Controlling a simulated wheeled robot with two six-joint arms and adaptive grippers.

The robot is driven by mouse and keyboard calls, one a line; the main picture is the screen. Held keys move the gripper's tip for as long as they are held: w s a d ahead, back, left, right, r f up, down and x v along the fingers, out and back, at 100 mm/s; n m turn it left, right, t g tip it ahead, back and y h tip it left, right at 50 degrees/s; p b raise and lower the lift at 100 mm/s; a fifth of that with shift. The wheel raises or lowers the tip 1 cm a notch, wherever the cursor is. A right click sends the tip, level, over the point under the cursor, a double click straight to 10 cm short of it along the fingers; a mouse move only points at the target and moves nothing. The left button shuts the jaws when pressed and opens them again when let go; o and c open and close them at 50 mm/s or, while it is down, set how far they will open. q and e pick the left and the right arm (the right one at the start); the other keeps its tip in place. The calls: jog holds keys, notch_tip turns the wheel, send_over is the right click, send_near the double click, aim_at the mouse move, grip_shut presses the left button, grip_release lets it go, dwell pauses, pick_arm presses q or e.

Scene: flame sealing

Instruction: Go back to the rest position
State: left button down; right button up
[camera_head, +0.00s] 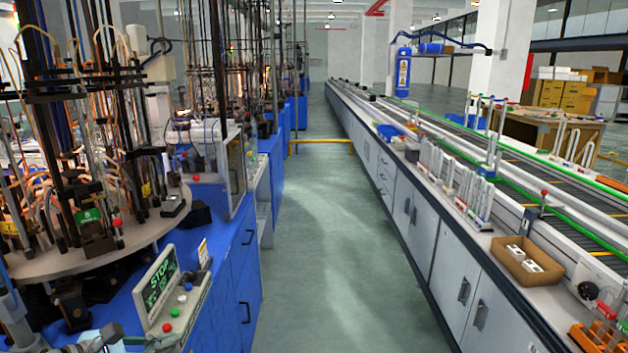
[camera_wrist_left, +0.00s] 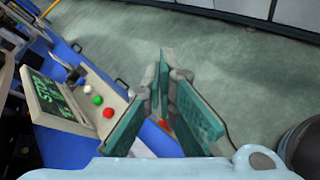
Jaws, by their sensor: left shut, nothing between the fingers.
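My left gripper (camera_wrist_left: 170,75) shows in the left wrist view with its teal finger pads close together and nothing between them. It is shut and points over the grey-green floor beside the blue cabinet. In the head view, part of my left gripper (camera_head: 108,336) shows at the bottom left edge, in front of the control panel (camera_head: 160,288). In the left wrist view the control panel (camera_wrist_left: 52,100) lies to the left of the fingers, apart from them. My right gripper is not in view.
A round machine table (camera_head: 90,262) with many tubes stands at the left on blue cabinets (camera_head: 240,262). A long bench (camera_head: 455,262) runs along the right, with a cardboard box (camera_head: 510,264) and an orange rack (camera_head: 592,338). The aisle floor (camera_head: 325,250) between is clear.

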pick_arm(q)
jog(key=s+d+r+n+t+h, duration=0.2)
jog(key=d+r+n+t, duration=0.3)
jog(key=r+n+t, duration=0.6)
jog(key=s+a+f+n+g+y, duration=0.3)
jog(key=a+f+n+y, duration=0.35)
jog(key=n, duration=0.75)
jog(key=s+a+f+n+g+y, duration=0.35)
jog(key=f+n+y, duration=0.5)
jog(key=n, duration=0.55)
jog(key=s+d+f+n+g+h, duration=0.2)
jog(key=s+d+f+n+g, duration=0.3)
jog(key=s+f, duration=0.45)
jog(key=s+d+f+n+g+h, duration=0.35)
jog(key=s+f+g, duration=0.25)
jog(key=s+f, duration=0.4)
notch_tip(320, 180, down, 16)
jog(key=s+a+g, duration=0.1)
jog(key=s+g, duration=0.1)
jog(key=s+a+f, duration=0.1)
jog(key=s+f, duration=1.2)
jog(key=s, duration=0.1)
jog(key=shift+s+g+y, duration=0.15)
jog(key=shift+g+y, duration=0.2)
jog(key=shift+y, duration=0.1)
